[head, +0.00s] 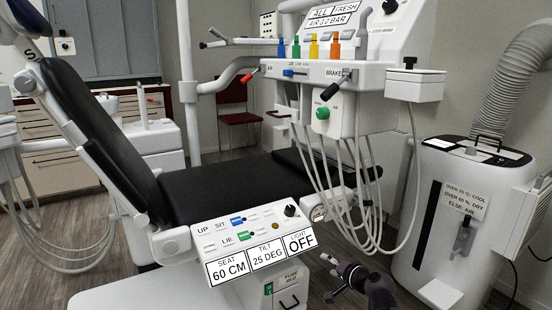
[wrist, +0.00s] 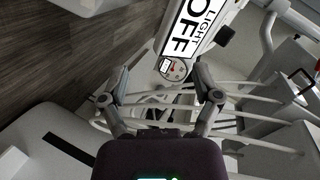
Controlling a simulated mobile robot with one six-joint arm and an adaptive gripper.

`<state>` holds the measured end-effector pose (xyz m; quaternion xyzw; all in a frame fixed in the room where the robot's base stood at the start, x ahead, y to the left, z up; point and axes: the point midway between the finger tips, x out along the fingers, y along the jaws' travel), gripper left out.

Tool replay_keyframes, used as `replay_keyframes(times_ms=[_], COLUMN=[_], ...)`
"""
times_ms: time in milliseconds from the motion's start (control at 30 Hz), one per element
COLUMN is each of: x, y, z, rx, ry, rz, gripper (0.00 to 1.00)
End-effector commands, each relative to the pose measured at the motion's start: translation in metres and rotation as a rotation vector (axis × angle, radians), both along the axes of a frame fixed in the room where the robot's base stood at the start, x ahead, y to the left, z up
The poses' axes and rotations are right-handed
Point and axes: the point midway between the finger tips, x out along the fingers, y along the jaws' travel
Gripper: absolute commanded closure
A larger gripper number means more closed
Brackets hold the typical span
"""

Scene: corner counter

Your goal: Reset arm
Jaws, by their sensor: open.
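My gripper (head: 328,278) is low in the head view, right of the chair's control panel (head: 262,240). Its two fingers stand apart with nothing between them. The wrist view shows my gripper (wrist: 160,97) with the fingers spread. A small round gauge (wrist: 174,68) and the panel's "LIGHT OFF" label (wrist: 192,30) show beyond the fingertips. I cannot tell whether a finger touches anything. The panel also reads "SEAT 60 CM" and "TILT 25 DEG".
A black dental chair (head: 215,190) fills the middle. A delivery unit (head: 330,75) with knobs, coloured bottles and hanging hoses (head: 365,190) stands above my gripper. A white "COOL/DRY/AIR" machine (head: 455,225) with a ribbed duct is at right. Some wooden floor is bare.

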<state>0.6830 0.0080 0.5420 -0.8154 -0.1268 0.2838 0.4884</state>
Motion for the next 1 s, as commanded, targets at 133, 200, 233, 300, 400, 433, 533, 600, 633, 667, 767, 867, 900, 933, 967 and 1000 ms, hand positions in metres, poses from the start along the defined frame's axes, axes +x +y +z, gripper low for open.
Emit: replay_keyframes(times_ms=[133,200,233,300,400,433,533,600,633,667,767,867,900,933,967,1000], x=[-0.02,-0.03,-0.035,-0.047,-0.064,-0.069,-0.087,-0.098,-0.102,-0.106,-0.117,-0.126,-0.129,-0.131,-0.134,-0.137], y=[0.022,0.028,0.03,0.033,0.033,0.033,0.027,0.023,0.021,0.019,0.012,0.006,0.004,0.002,0.0,-0.002], z=[-0.002,-0.007,-0.009,-0.014,-0.018,-0.019,-0.021,-0.021,-0.021,-0.021,-0.019,-0.016,-0.014,-0.013,-0.012,-0.01], rx=[-0.166,-0.243,-0.278,-0.354,-0.463,-0.496,-0.602,-0.668,-0.692,-0.714,-0.778,-0.83,-0.849,-0.863,-0.876,-0.893], ry=[0.105,0.16,0.185,0.244,0.335,0.364,0.46,0.522,0.545,0.569,0.635,0.689,0.711,0.725,0.74,0.759], rz=[0.143,0.203,0.229,0.284,0.357,0.377,0.436,0.467,0.478,0.487,0.512,0.528,0.534,0.537,0.54,0.544], gripper=[0.19,0.19,0.19,0.19,0.19,0.19,0.19,0.19,0.19,0.19,0.19,0.19,0.19,0.19,0.19,0.19])
